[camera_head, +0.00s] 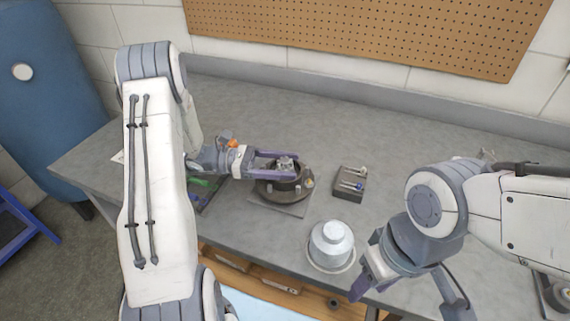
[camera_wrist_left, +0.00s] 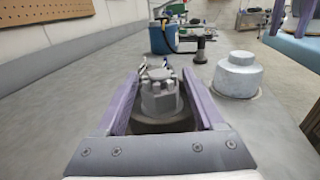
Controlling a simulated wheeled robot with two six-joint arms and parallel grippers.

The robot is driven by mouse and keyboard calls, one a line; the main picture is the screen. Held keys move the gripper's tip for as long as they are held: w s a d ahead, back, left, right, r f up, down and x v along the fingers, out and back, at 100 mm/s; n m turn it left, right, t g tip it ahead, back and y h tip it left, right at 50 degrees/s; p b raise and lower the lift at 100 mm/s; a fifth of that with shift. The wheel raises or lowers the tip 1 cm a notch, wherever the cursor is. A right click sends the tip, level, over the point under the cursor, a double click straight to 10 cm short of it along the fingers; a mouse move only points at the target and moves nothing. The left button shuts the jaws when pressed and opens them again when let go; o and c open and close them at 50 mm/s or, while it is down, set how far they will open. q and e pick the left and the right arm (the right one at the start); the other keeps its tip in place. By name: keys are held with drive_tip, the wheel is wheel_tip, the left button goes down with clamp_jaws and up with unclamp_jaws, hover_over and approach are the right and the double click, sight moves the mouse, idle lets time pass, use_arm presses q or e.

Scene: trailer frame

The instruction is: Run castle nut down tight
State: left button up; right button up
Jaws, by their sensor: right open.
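The castle nut (camera_head: 286,164) sits on top of the dark round hub (camera_head: 272,190) on the bench. In the left wrist view the grey slotted nut (camera_wrist_left: 160,97) stands upright between my finger pads. My left gripper (camera_head: 279,164) reaches in from the left, with one finger on each side of the nut. Narrow gaps seem to show beside the nut, so the fingers look open around it. The nut's underside and thread are hidden. My right gripper (camera_head: 408,304) is open and empty near the bench's front edge, right of the metal cap.
A silvery stepped cap (camera_head: 332,240) stands front right of the hub; it also shows in the left wrist view (camera_wrist_left: 238,75). A dark block (camera_head: 349,184) with small pins lies right of the hub. A dark tray (camera_head: 208,195) lies left.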

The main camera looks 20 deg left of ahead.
use_arm(q)
clamp_jaws()
drive_tip(key=shift+m+g+p, duration=0.35)
drive_tip(key=shift+m+g, duration=0.45)
drive_tip(key=shift+g, duration=0.4)
drive_tip(key=shift+o, duration=1.9)
unclamp_jaws()
drive_tip(key=a, duration=0.4)
drive_tip(key=a+b, duration=0.1)
drive_tip(key=a, duration=0.1)
drive_tip(key=shift+s+a, duration=0.2)
drive_tip(key=shift+s, duration=0.1)
drive_tip(key=shift+a, duration=0.55)
